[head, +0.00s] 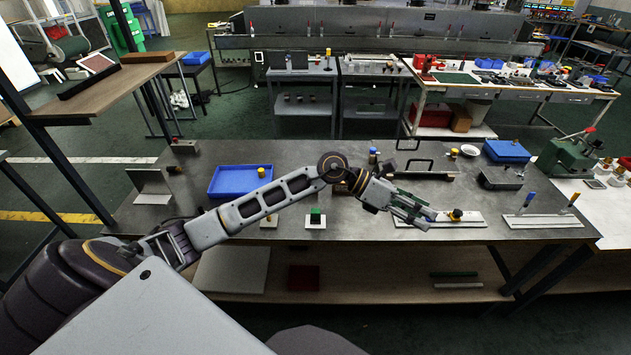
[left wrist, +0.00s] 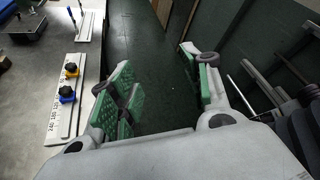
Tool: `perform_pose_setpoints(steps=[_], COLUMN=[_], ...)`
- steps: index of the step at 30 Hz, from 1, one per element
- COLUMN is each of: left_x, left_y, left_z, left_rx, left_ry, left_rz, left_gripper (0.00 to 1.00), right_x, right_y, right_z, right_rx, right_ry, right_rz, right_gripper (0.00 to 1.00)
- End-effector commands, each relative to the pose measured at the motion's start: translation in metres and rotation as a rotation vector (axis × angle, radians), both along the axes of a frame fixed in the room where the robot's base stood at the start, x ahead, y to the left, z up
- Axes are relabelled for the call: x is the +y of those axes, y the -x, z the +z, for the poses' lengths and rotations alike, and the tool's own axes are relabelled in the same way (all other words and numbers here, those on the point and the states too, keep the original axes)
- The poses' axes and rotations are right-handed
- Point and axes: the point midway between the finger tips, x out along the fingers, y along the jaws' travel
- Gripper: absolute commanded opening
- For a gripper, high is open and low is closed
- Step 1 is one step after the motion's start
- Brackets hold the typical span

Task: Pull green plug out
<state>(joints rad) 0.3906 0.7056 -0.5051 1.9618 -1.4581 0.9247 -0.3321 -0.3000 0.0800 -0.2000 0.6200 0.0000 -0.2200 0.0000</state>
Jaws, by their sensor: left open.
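The green plug (head: 315,216) stands on a small white base (head: 316,226) near the front edge of the grey table, in the head view. My left arm crosses the table behind it. My left gripper (head: 421,211) is to the right of the plug, apart from it, above the table's front edge. The left wrist view shows this gripper (left wrist: 157,66) open and empty, with green pads over the dark floor. The plug does not show in the left wrist view. My right gripper is not in view.
Blue- and yellow-topped pins stand on a white strip (head: 541,221) at right.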

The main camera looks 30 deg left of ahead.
Motion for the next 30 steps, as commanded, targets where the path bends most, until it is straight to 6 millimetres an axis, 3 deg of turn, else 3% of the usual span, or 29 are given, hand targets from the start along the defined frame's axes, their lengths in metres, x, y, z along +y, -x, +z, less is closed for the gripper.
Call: perform_pose_setpoints(steps=[8, 15, 24, 30], left_x=[0.055, 0.124, 0.227, 0.279], left_y=[-0.009, -0.017, -0.023, -0.021], left_z=[-0.044, -0.069, -0.073, -0.063], left_rx=[-0.037, -0.019, 0.067, 0.136], left_ry=[-0.357, -0.664, -1.029, -1.191], left_rz=[-0.094, -0.146, -0.169, -0.167], left_gripper=[0.48, 0.48, 0.48, 0.48], right_x=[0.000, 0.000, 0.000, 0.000], right_y=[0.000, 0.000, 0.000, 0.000], right_z=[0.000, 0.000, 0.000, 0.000], right_rx=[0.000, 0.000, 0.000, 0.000], right_ry=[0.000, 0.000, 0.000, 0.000], right_rz=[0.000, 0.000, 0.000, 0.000], right_gripper=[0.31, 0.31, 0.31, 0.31])
